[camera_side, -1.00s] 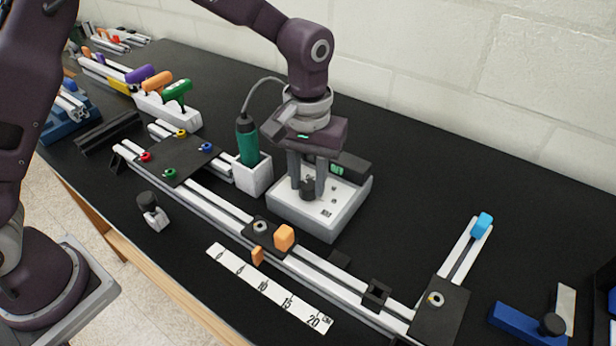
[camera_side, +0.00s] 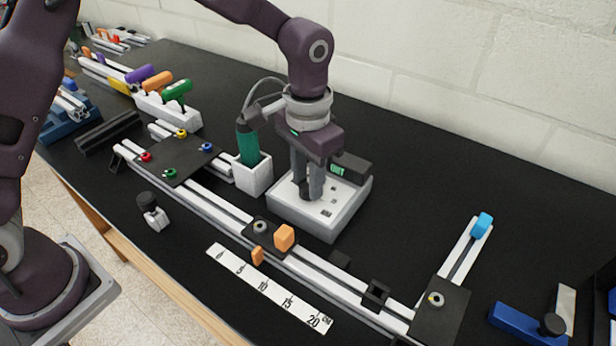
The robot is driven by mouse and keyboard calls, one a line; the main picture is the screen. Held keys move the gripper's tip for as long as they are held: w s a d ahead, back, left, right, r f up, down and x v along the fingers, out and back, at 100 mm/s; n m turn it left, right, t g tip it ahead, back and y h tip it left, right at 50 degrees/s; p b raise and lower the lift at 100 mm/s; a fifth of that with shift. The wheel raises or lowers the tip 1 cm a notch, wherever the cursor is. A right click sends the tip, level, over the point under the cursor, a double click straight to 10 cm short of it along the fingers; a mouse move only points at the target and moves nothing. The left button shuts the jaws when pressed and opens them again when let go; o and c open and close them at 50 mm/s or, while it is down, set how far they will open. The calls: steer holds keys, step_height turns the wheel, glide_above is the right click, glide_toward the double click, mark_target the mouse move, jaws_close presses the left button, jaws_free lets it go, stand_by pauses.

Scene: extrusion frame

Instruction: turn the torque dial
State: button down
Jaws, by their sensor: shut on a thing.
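The torque dial (camera_side: 305,190) is a small dark knob on top of a white control box (camera_side: 310,224). My gripper (camera_side: 308,188) points down over the box with its fingers shut on the dial, which is partly hidden by them. A small green-lit display (camera_side: 338,170) sits at the back of the box; its digits are too small to read.
A green screwdriver (camera_side: 247,142) with a cable stands in a white holder (camera_side: 254,178) just left of the box. The extrusion frame (camera_side: 222,210) with black plates runs in front. A ruler strip (camera_side: 270,288) lies nearer. The table right of the box is clear.

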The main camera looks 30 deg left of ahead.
stand_by(0.4)
steer(key=c, duration=1.1)
jaws_free()
steer(key=shift+o, duration=0.2)
